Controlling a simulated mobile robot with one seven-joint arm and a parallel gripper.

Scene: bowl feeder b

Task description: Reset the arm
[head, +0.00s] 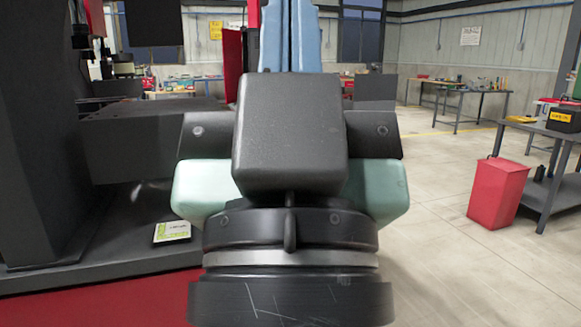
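My own arm fills the middle of the head view, with a dark block, pale green sides and a black ringed base below. A light blue upright part (290,38) rises behind the dark block to the top edge; I cannot tell whether it belongs to my arm. My gripper does not show in this view, so whether it is open or holds anything is hidden.
A large dark machine (35,130) with a flat base plate stands close on the left. A white and green label (172,232) lies on that plate. A red bin (497,193) stands beside a grey workbench (545,185) on the right. Open floor (440,255) lies right of my arm.

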